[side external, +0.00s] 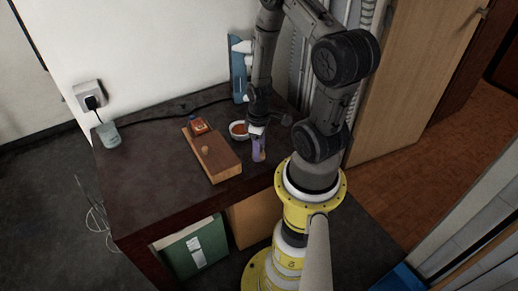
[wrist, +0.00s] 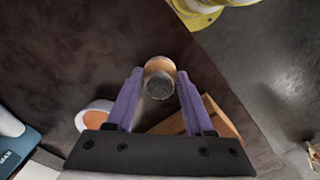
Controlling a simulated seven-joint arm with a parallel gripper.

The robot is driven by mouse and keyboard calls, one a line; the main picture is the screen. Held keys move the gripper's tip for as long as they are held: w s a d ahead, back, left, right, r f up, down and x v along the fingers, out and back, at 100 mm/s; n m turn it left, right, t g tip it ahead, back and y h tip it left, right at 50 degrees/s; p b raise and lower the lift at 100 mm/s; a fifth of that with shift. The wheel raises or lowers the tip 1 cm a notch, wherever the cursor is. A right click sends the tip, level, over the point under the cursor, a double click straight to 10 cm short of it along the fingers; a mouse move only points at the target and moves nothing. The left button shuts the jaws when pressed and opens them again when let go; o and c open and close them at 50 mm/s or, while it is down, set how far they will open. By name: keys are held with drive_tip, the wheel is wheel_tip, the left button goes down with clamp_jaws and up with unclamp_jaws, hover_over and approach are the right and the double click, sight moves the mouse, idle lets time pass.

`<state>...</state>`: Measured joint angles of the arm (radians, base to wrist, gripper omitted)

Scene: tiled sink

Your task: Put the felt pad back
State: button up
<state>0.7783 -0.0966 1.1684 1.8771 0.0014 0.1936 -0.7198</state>
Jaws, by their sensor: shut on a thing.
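My gripper (wrist: 157,84) has purple fingers and is shut on a small round piece with a grey, felt-like face, which I take as the felt pad (wrist: 158,88). A tan, rounded part (wrist: 160,65) shows just beyond the grey face; I cannot tell whether it is one piece with it. In the side view my gripper (side external: 259,150) points down beside the right side of a long wooden block (side external: 220,160). A small tan knob (side external: 205,150) sits on the block's top. The block also shows partly behind the right finger in the wrist view (wrist: 215,116).
A red-orange item (side external: 199,126) is at the block's far end. A blue upright thing (side external: 238,70) stands at the back, and a pale cup (side external: 108,135) at the left. The dark tabletop (side external: 150,180) is clear at front left.

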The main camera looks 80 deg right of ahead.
drive_tip(key=shift+f, duration=0.3)
drive_tip(key=o, duration=1.2)
drive_tip(key=shift+r, duration=0.15)
drive_tip(key=w+a+r+t, duration=0.1)
drive_tip(key=a+r, duration=0.2)
drive_tip(key=r, duration=0.5)
drive_tip(key=w+a+r+t+h, duration=0.1)
drive_tip(key=w+a+r, duration=0.1)
drive_tip(key=r, duration=0.6)
drive_tip(key=w+a+r+t, duration=0.1)
drive_tip(key=a+r, duration=0.2)
drive_tip(key=r, duration=0.5)
drive_tip(key=s+a+r+t+y, duration=0.1)
drive_tip(key=s+a+r, duration=0.3)
drive_tip(key=a+r, duration=0.4)
drive_tip(key=shift+s+a+r+n+t, duration=0.3)
drive_tip(key=shift+s+a+r+t, duration=0.15)
drive_tip(key=shift+t, duration=0.35)
drive_tip(key=shift+f, duration=0.1)
